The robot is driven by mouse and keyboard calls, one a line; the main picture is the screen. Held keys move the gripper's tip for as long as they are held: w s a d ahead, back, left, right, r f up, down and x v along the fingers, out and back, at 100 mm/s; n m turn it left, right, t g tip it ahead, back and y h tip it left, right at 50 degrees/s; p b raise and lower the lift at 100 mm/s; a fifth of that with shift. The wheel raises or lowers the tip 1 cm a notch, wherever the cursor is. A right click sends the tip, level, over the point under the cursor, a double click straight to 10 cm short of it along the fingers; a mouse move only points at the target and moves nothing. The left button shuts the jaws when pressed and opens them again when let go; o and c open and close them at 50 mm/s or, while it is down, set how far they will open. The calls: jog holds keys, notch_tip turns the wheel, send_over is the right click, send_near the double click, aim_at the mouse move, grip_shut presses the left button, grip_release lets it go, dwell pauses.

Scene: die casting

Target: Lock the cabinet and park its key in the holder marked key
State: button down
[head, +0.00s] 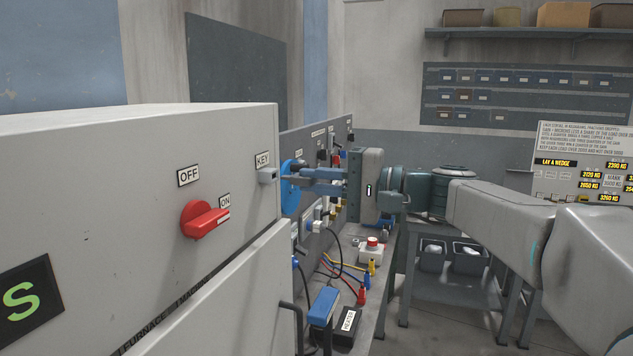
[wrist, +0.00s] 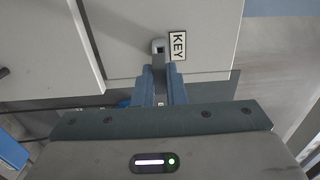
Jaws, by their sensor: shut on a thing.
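The pale grey cabinet (head: 120,160) fills the left of the head view. A small grey holder (head: 267,176) sits on its face near the right edge, under a KEY label (head: 263,159). The holder (wrist: 158,44) and the label (wrist: 177,46) also show in the wrist view. My gripper (head: 292,181) points at the holder from the right, its fingers (wrist: 160,80) shut on a slim grey key (wrist: 159,65). The key's far end meets or lies just short of the holder; I cannot tell whether it is inside. The cabinet's lock is not clearly visible.
A red rotary switch (head: 205,219) between OFF and ON labels is left of the holder. Behind my gripper stand a blue disc (head: 290,196) and a panel with plugs and cables. A bench (head: 388,290) below carries a red button box (head: 371,250).

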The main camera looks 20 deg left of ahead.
aim_at(315, 180)
jog(key=shift+w+a, duration=0.15)
jog(key=shift+a, duration=1.5)
jog(key=c, duration=1.4)
grip_release()
jog(key=s+d+b, duration=0.1)
jog(key=d+b, duration=0.2)
jog(key=d, duration=1)
jog(key=shift+d+b, duration=0.3)
jog(key=shift+d, duration=0.05)
